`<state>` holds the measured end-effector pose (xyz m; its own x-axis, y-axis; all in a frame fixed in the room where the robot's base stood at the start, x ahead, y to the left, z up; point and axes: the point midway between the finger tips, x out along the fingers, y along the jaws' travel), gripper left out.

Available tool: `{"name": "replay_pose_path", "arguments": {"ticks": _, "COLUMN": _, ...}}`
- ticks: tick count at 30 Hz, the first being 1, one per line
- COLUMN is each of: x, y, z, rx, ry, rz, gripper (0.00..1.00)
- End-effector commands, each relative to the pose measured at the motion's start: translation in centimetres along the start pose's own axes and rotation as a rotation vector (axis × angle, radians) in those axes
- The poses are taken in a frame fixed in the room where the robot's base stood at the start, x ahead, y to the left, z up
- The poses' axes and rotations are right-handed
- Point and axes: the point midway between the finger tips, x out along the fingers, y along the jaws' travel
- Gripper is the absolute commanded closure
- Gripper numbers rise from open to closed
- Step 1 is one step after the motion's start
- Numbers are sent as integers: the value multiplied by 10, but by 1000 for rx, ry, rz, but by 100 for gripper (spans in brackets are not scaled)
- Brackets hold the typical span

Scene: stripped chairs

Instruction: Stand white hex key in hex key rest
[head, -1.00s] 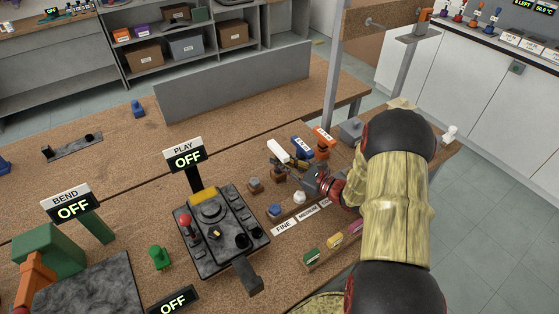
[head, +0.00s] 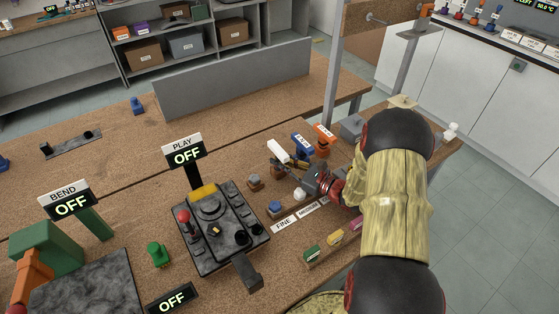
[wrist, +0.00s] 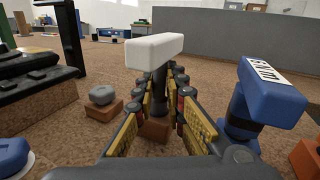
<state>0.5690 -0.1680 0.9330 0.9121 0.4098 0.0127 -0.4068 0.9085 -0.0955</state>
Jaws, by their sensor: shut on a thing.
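The white hex key (wrist: 155,50) is upright, with its pale crossbar handle on top and its dark shank between my fingers. It also shows in the head view (head: 278,150). My gripper (wrist: 158,95) is shut on the shank below the handle. A brown block (wrist: 155,128) lies directly below the shank, and in the head view it shows under the fingers (head: 277,177). It may be the hex key rest. The fingers hide the shank's lower end, so I cannot tell whether it is seated in the block.
A blue-handled key (wrist: 262,95) stands close on the right, with an orange one (head: 323,140) beyond it. A grey knob on a brown block (wrist: 102,95) is on the left. The dark control box (head: 215,235) stands further left. A low grey panel (head: 235,85) is behind.

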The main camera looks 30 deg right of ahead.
Motion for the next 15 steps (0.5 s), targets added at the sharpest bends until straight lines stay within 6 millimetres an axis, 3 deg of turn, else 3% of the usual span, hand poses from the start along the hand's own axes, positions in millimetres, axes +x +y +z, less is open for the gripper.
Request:
{"name": "replay_pose_path", "arguments": {"ticks": 12, "x": 0, "y": 1, "z": -2, "rx": 1, "ry": 3, "rz": 0, "gripper": 67}}
{"name": "replay_pose_path", "arguments": {"ticks": 15, "x": 0, "y": 1, "z": -2, "rx": 1, "ry": 3, "rz": 0, "gripper": 67}}
